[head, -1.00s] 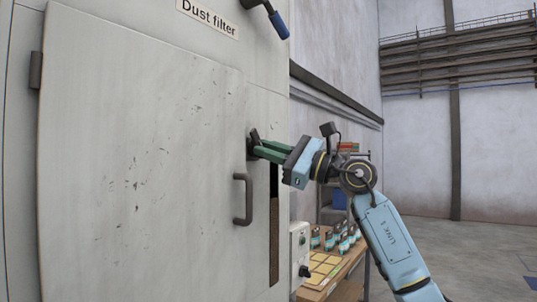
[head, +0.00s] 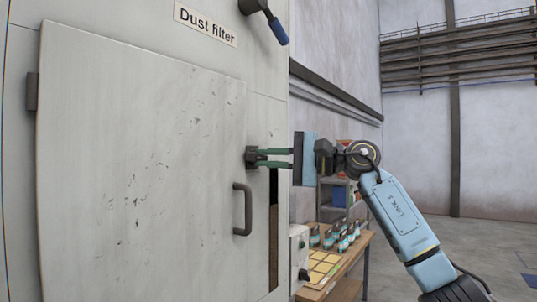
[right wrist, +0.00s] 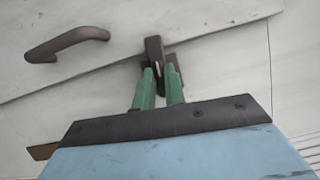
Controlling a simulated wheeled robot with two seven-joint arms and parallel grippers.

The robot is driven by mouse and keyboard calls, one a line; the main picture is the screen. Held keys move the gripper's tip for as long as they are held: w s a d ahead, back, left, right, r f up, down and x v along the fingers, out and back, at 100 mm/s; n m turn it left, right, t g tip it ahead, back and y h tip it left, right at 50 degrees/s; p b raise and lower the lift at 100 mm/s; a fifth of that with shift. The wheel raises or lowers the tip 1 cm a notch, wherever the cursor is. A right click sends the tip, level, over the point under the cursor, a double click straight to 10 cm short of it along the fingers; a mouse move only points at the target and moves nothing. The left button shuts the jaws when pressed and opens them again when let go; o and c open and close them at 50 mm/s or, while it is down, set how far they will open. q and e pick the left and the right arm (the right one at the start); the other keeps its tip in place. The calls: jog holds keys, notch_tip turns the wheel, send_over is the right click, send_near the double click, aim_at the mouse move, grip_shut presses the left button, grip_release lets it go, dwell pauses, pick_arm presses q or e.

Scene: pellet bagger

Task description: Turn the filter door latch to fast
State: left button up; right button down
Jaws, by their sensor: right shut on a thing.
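The filter door (head: 140,160) is a pale scuffed panel that looks closed in the dust filter housing. Its dark latch (head: 251,157) sits at the door's right edge, above the dark door handle (head: 238,210). My right gripper (head: 260,157) has its green fingers shut on the latch, coming from the right. In the right wrist view the latch (right wrist: 154,50) sticks out beyond the fingertips and lies across the door seam. The fingers partly hide its base. My left gripper is not in view.
A dark lever with a blue grip (head: 278,30) juts out above, near the "Dust filter" sign (head: 206,23). The floor at far right is clear.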

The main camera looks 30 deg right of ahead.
jog(key=shift+n, duration=0.5)
jog(key=c, duration=1.5)
grip_release()
jog(key=shift+o, duration=0.2)
jog(key=shift+s+d, duration=0.3)
jog(key=shift+d, duration=0.05)
jog(key=b+v, duration=0.3)
jog(key=v, duration=0.9)
jog(key=shift+s+d+r, duration=0.15)
jog(key=shift+s+r, duration=0.05)
jog(key=shift+r, duration=0.05)
